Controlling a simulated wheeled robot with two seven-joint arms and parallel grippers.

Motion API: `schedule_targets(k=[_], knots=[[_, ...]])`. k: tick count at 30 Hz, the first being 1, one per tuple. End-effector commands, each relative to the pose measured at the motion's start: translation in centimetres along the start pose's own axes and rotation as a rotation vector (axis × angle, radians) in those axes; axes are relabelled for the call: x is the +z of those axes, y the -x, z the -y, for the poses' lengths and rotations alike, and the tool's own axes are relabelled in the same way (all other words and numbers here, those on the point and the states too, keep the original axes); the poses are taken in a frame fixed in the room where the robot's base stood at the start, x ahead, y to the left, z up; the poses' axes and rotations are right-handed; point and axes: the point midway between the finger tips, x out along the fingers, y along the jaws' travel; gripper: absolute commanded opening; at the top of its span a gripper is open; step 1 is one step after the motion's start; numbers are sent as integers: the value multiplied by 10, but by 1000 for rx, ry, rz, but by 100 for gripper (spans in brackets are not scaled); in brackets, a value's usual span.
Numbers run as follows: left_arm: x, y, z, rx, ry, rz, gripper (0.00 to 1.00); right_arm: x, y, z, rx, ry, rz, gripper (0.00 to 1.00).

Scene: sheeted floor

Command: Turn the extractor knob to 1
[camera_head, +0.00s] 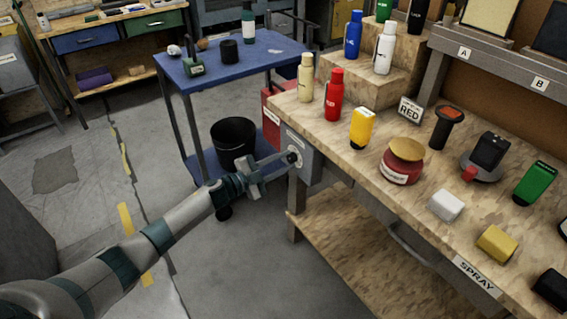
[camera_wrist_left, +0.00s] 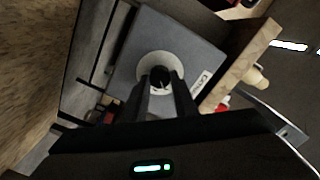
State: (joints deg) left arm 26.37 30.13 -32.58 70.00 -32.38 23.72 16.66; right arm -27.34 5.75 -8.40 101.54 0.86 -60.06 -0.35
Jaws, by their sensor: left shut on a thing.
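The extractor knob (camera_head: 292,157) is a small black dial on a grey control box (camera_head: 309,160) fixed to the end of the wooden workbench. In the left wrist view the knob (camera_wrist_left: 159,77) sits in the middle of a round pale dial plate (camera_wrist_left: 147,66) on the grey box face. My left gripper (camera_head: 283,159) reaches in from the left and its two fingers close on the knob from either side. The numbers on the dial are too small to read. My right gripper is not in view.
The workbench (camera_head: 285,103) holds bottles, a red jar (camera_head: 402,161) and several small blocks. A blue cart (camera_head: 205,81) and a black bucket (camera_head: 233,139) stand behind my left gripper. Open floor lies below my left arm.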

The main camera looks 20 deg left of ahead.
Motion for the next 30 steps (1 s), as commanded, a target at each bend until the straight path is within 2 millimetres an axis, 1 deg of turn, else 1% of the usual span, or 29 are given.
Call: schedule_targets(k=[9,10,11,12,23,26,30], knots=[[0,0,-1,1,-2,0,4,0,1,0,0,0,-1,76],[0,0,-1,1,-2,0,28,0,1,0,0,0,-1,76],[0,0,-1,1,-2,0,35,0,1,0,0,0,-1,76],[0,0,-1,1,-2,0,45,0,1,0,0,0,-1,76],[0,1,0,1,-1,1,45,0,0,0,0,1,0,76],[1,5,0,1,-2,1,45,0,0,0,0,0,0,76],[1,17,-1,1,-1,2,45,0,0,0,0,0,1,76]])
